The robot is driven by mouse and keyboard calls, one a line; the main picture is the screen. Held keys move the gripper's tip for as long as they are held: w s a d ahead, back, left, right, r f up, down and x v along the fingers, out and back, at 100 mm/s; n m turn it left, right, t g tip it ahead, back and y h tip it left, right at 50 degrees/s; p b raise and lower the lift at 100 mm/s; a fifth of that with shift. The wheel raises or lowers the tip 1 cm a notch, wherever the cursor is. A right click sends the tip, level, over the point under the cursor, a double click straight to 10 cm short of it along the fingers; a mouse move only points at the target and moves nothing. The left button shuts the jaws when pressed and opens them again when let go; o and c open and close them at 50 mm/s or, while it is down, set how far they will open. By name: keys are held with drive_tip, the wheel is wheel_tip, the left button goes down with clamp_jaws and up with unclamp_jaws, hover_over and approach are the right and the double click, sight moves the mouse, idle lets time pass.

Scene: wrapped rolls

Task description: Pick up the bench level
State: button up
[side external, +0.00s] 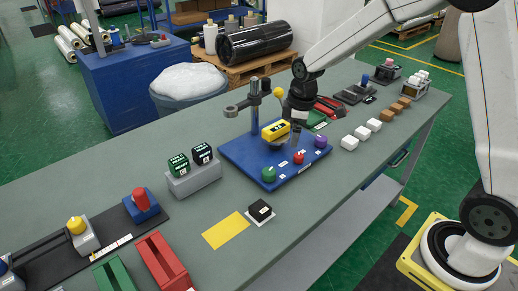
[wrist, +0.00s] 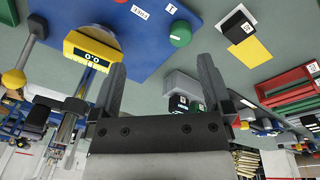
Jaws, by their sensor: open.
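The bench level is a small yellow block with a dark window on its face. In the side view the bench level (side external: 275,130) sits over the blue board (side external: 237,156), beside a grey post. In the wrist view the bench level (wrist: 90,47) shows two round marks in its window and lies just left of the left finger. My gripper (side external: 296,134) is above the board, close to the right of the level. In the wrist view my gripper (wrist: 162,75) has its fingers wide apart with nothing between them. Whether a finger touches the level I cannot tell.
The board carries a green knob (side external: 268,174), a red knob (side external: 299,158), a purple knob (side external: 320,141) and a post with an arm (side external: 254,103). A grey block (side external: 194,181) with dark cubes stands left. Several white blocks (side external: 350,143) lie right.

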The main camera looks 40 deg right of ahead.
sight(276, 126)
drive_tip(key=w+d+n, duration=0.2)
drive_tip(key=w+n, duration=0.1)
drive_tip(key=w, duration=0.1)
drive_tip(key=w+d+n+g, duration=0.1)
drive_tip(key=w+d+n, duration=0.1)
drive_tip(key=w+n, duration=0.1)
drive_tip(key=w+d+f+n, duration=0.1)
drive_tip(key=w+d+n, duration=0.1)
drive_tip(key=w, duration=0.3)
drive_tip(key=shift+w+f+n, duration=0.1)
drive_tip(key=shift+w+n, duration=0.05)
drive_tip(key=shift+n, duration=0.35)
drive_tip(key=shift+w+d+n, duration=0.25)
drive_tip(key=shift+w+n, duration=0.1)
drive_tip(key=shift+n, duration=0.05)
drive_tip(key=shift+f, duration=3.95)
clamp_jaws()
drive_tip(key=shift+r, duration=0.15)
